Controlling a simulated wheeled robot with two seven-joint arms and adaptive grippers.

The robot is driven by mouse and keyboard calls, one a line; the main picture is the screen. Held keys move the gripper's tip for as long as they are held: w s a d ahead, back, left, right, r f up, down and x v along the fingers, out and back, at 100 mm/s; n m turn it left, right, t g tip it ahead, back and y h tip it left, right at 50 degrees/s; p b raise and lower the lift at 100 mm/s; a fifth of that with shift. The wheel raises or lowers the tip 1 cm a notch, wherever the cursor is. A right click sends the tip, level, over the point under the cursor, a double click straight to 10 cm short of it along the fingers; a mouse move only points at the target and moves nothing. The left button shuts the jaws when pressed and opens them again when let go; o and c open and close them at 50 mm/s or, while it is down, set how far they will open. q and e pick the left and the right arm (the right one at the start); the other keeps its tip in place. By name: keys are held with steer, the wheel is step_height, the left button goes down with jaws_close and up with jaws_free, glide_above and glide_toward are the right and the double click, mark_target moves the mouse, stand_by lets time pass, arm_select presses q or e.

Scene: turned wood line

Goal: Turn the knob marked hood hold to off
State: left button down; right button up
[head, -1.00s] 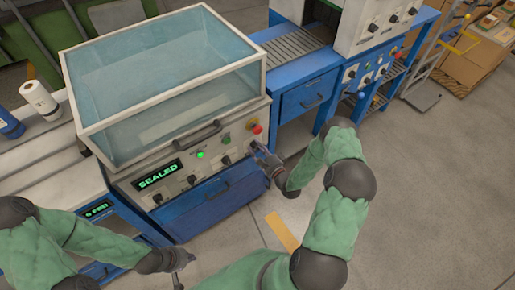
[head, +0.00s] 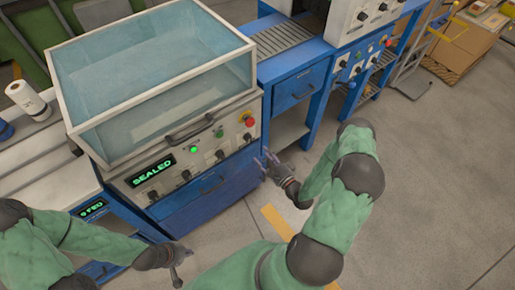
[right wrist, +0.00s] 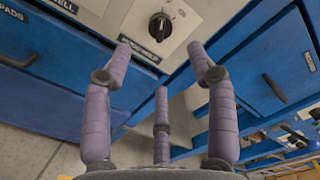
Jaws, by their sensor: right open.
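In the right wrist view a black knob (right wrist: 160,26) with a pale pointer line sits on the pale panel, above a dark label (right wrist: 139,49) too oblique to read surely. In the head view the sealing machine's front panel carries a row of black knobs; the rightmost one (head: 247,137) is nearest my right gripper. My right gripper (head: 267,164) is open and empty, in front of and below the panel's right end, apart from the knob. Its spread fingers (right wrist: 162,75) show in the right wrist view. My left gripper (head: 179,266) hangs low; its jaws are unclear.
The machine has a clear hood (head: 155,75), a green "SEALED" display (head: 153,172), a red button (head: 249,121) and a lit green lamp (head: 194,149). A blue drawer (head: 215,190) lies below the panel. Another blue bench (head: 300,90) stands to the right. Floor in front is clear.

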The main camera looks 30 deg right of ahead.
steer(key=shift+s+d, duration=0.1)
steer(key=shift+s, duration=1.05)
steer(key=w+a+f+n+g+y, duration=0.1)
steer(key=a+f+n+g, duration=0.25)
steer(key=a+n, duration=0.2)
steer(key=w+a+f+n+g+y, duration=0.1)
steer(key=a+f+n+g, duration=0.3)
steer(key=a, duration=0.3)
steer(key=s+a+r+n+g+p, duration=0.1)
steer(key=s+a+n+g, duration=0.8)
steer(key=s, duration=0.6)
steer(key=shift+a+r+g, duration=0.2)
steer(key=shift+a+g, duration=0.35)
steer(key=shift+a, duration=0.55)
steer(key=shift+w, duration=0.1)
